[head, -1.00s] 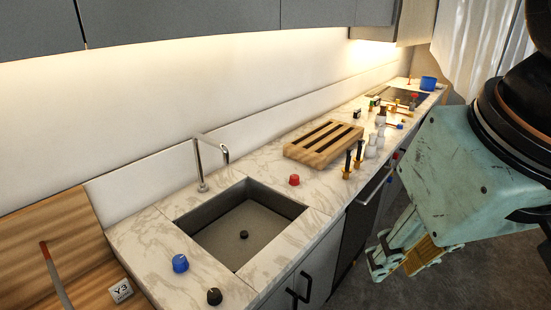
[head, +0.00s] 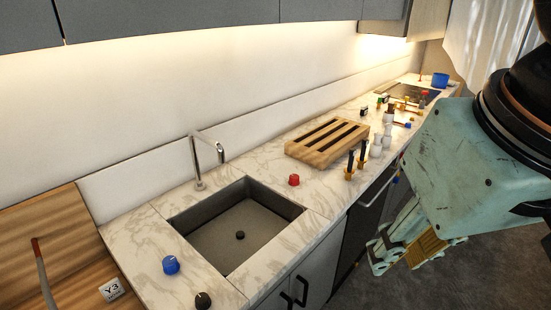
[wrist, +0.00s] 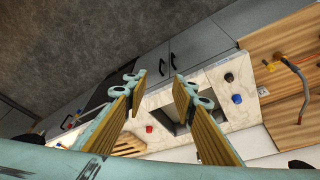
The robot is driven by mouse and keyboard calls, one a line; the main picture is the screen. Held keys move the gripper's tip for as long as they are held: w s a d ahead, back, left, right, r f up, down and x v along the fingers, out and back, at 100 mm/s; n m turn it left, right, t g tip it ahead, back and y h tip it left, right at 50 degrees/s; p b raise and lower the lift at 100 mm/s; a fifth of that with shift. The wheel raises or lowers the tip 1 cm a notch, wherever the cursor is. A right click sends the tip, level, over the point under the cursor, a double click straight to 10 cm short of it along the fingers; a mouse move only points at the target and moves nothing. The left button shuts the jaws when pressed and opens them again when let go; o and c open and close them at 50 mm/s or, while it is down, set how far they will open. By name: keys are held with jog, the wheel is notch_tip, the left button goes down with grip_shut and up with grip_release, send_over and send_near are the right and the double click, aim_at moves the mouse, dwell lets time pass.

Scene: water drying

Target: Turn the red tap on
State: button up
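The bent metal spout (head: 207,157) stands behind the sink (head: 240,225). No water is visible.
A blue knob (head: 171,265) and a black knob (head: 203,300) sit left of the sink. A slatted wooden board (head: 328,142) lies right of the red knob. Black-handled items (head: 350,163) and pale bottles (head: 376,146) stand near the front edge.

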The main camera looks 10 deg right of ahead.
jog(key=o, duration=0.4)
jog(key=shift+w+r, duration=0.1)
jog(key=w+r+g+p, duration=0.15)
jog(key=w+r, duration=0.25)
jog(key=w, duration=0.5)
jog(key=w+r+t+p, duration=0.1)
jog(key=w+r+p, duration=0.2)
jog(key=w, duration=0.7)
jog(key=g+p, duration=0.4)
jog(key=p, duration=0.7)
send_over(295, 177)
notch_tip(295, 177, down, 26)
jog(key=r, duration=0.1)
jog(key=shift+w+f+t, duration=0.2)
jog(key=shift+f+t, duration=0.05)
jog(key=shift+f, duration=0.7)
jog(key=shift+f, duration=0.1)
jog(key=shift+f+p, duration=1.05)
jog(key=shift+f, duration=5.75)
